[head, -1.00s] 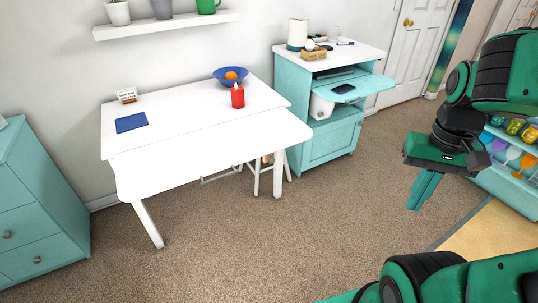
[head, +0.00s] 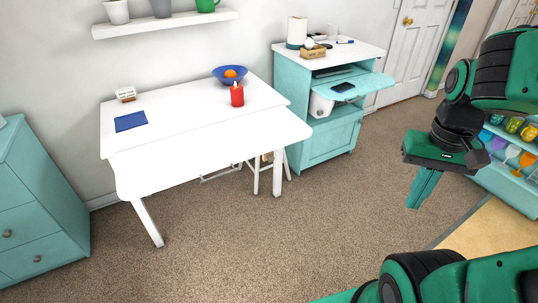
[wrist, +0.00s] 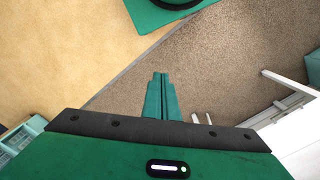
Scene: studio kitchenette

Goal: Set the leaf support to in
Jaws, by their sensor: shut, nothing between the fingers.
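A white drop-leaf table (head: 190,110) stands against the wall in the head view. Its front leaf (head: 215,150) is raised, about level with the top. Two legs show beneath the leaf, a slanted one (head: 147,222) at left and one (head: 278,173) at right. I cannot tell which of these is the leaf support. My gripper (head: 413,206) is shut and empty, pointing down over the floor, well to the right of the table. In the wrist view my gripper's fingers (wrist: 160,76) are together. A white part of furniture (wrist: 296,140) shows at that view's right edge.
A red candle (head: 237,94), a blue bowl (head: 232,80) with an orange fruit and a blue cloth (head: 131,121) are on the table. A teal cabinet (head: 325,136) stands at right, a teal dresser (head: 36,205) at left. Carpet in front is clear.

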